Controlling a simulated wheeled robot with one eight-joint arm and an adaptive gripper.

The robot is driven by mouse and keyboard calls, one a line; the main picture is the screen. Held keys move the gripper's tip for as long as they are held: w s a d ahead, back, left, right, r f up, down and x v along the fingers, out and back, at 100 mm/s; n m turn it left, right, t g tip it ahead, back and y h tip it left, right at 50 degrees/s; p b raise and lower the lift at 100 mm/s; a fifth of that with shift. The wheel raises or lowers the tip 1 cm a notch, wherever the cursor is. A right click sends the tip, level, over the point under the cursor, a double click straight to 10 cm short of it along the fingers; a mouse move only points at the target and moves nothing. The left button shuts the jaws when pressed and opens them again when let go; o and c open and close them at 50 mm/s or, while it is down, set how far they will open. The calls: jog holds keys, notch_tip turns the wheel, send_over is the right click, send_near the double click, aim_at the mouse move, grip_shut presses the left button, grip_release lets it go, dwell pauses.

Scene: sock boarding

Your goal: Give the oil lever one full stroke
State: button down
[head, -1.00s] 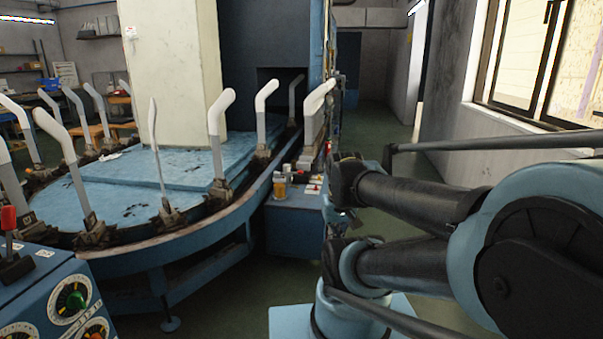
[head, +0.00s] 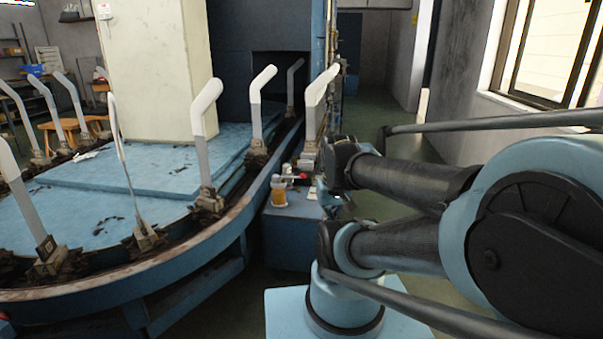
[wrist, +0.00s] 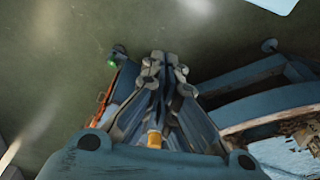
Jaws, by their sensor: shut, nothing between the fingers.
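An amber oil cup (head: 278,193) sits on a blue cabinet (head: 291,225) at the machine's edge, near the middle of the head view. Small red and white parts (head: 301,175) sit just behind it. I cannot tell for certain which part is the oil lever. My gripper (wrist: 164,60) is closed and empty in the wrist view. A small amber part (wrist: 155,138) shows behind its fingers, and a thin red-orange bar (wrist: 105,97) shows to their left. I see no contact with either. In the head view my arm hides the gripper.
The blue oval machine (head: 120,180) with several upright pale sock boards (head: 205,110) fills the left and middle. My arm crosses the right side. A window (head: 545,50) and wall stand at right. Open floor (head: 372,130) runs down the aisle behind the arm.

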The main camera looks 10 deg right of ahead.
jog(key=shift+w, duration=0.4)
jog(key=shift+a, duration=0.1)
jog(key=w+d+r+n+t+h, duration=0.15)
jog(key=w+r, duration=0.35)
jog(key=w, duration=0.9)
jog(key=w+r+n+t, duration=0.2)
jog(key=w+r, duration=0.2)
jog(key=w, duration=0.9)
jog(key=w+a+f+n+t, duration=0.1)
jog(key=w+f+n, duration=0.1)
jog(key=w, duration=1.2)
jog(key=w+a+f+n+t, duration=0.2)
jog(key=w+f, duration=0.2)
jog(key=w, duration=1.1)
jog(key=shift+f+n, duration=0.35)
jog(key=shift+f, duration=0.05)
jog(key=shift+f+h, duration=0.1)
jog(key=shift+h, duration=0.15)
